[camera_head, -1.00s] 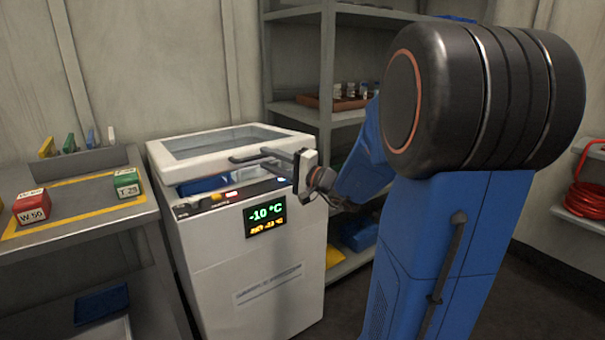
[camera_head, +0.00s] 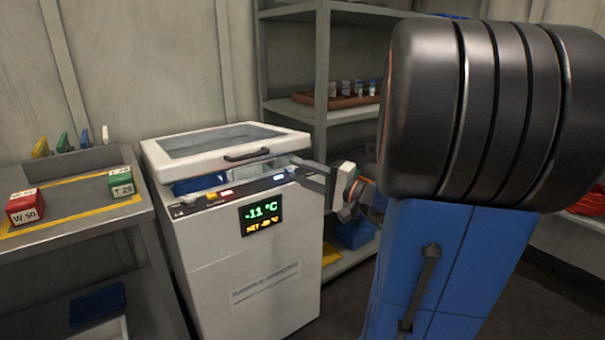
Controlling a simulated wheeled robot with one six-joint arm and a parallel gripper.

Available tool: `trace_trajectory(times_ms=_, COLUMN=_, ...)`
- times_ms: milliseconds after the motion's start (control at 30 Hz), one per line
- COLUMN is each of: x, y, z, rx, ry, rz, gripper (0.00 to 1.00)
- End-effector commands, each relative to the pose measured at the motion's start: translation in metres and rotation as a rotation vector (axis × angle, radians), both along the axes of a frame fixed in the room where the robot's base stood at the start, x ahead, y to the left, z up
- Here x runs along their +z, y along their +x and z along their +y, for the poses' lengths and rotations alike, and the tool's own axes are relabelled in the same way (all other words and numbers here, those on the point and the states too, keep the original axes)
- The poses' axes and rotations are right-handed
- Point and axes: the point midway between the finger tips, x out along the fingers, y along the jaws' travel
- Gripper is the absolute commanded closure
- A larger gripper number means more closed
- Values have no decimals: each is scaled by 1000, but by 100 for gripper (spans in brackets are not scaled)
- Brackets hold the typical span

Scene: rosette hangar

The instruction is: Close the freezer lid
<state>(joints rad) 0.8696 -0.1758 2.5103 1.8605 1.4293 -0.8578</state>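The white freezer (camera_head: 235,285) stands in the middle, with a lit display (camera_head: 262,214) reading -11 °C. Its lid (camera_head: 165,163) has a white frame, a greyish window and a dark handle (camera_head: 247,154) on the front edge. The lid is tilted slightly up at the front. A gap shows below it, with something blue (camera_head: 200,185) inside. My gripper (camera_head: 298,170) is at the freezer's front right corner, right of the handle and apart from it. Its two grey fingers look spread, with nothing seen between them. My dark arm joint hides the area to the right.
A grey bench (camera_head: 75,245) on the left carries a red W 50 block (camera_head: 25,207) and a green T 29 block (camera_head: 121,183). Red coils (camera_head: 588,203) show at the right edge.

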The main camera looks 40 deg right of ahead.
Motion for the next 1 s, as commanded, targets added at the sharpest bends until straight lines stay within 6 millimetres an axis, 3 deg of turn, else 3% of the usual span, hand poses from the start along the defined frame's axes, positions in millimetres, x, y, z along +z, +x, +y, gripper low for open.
trace_trajectory(times_ms=433, x=-1, y=-7, z=-3, rx=0, ry=1, rz=1, gripper=69)
trace_trajectory(times_ms=467, x=-1, y=-7, z=-3, rx=0, ry=1, rz=1, gripper=71)
trace_trajectory(times_ms=567, x=0, y=-5, z=-2, rx=9, ry=-10, rz=5, gripper=95)
trace_trajectory(times_ms=633, x=3, y=0, z=0, rx=35, ry=-42, rz=17, gripper=100)
trace_trajectory(times_ms=833, x=18, y=29, z=6, rx=199, ry=-278, rz=112, gripper=100)
trace_trajectory(times_ms=1000, x=34, y=54, z=-3, rx=320, ry=-563, rz=216, gripper=100)
